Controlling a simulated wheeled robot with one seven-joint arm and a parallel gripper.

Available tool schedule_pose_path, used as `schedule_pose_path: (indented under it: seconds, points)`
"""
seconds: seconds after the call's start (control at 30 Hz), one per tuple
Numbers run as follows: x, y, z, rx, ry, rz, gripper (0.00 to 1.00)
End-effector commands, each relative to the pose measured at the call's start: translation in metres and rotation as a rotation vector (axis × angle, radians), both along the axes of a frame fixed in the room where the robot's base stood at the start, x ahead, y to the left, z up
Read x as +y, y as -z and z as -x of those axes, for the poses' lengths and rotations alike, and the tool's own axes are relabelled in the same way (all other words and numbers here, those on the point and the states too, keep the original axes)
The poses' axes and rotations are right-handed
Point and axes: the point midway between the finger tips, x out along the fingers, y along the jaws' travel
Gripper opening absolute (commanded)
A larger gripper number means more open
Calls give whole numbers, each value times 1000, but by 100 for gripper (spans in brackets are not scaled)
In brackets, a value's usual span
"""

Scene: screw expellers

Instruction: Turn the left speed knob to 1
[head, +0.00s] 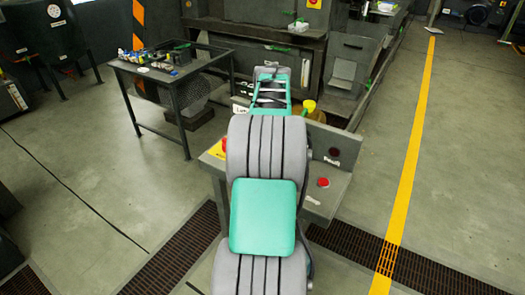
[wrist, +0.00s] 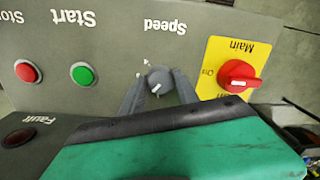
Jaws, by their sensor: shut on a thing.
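The speed knob (wrist: 158,78) is a small round grey knob with a white mark on it, on a grey panel under the upside-down word "Speed" in the wrist view. Tiny white scale marks beside it are too small to read. My gripper (wrist: 160,86) has one finger on each side of the knob and is shut on it. The knob's white mark faces toward the lower edge of the wrist picture. In the head view my own arm hides the knob and the gripper's fingertips.
In the wrist view, a red main switch (wrist: 239,76) on a yellow plate sits right of the knob. A green start button (wrist: 82,75), a red stop button (wrist: 27,72) and a dark fault lamp (wrist: 20,137) are left. A table (head: 178,78) with small items stands behind left.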

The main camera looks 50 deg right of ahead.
Motion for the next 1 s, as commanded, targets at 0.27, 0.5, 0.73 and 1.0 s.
schedule_pose_path:
  seconds: [0.27,0.5,0.73,1.0]
  points:
    - [-1,0,0,0,-222,0,0]
    - [-1,0,0,-1,-423,1,0]
    - [-2,1,-1,-1,-569,2,0]
    - [-2,0,-1,-1,-656,1,0]
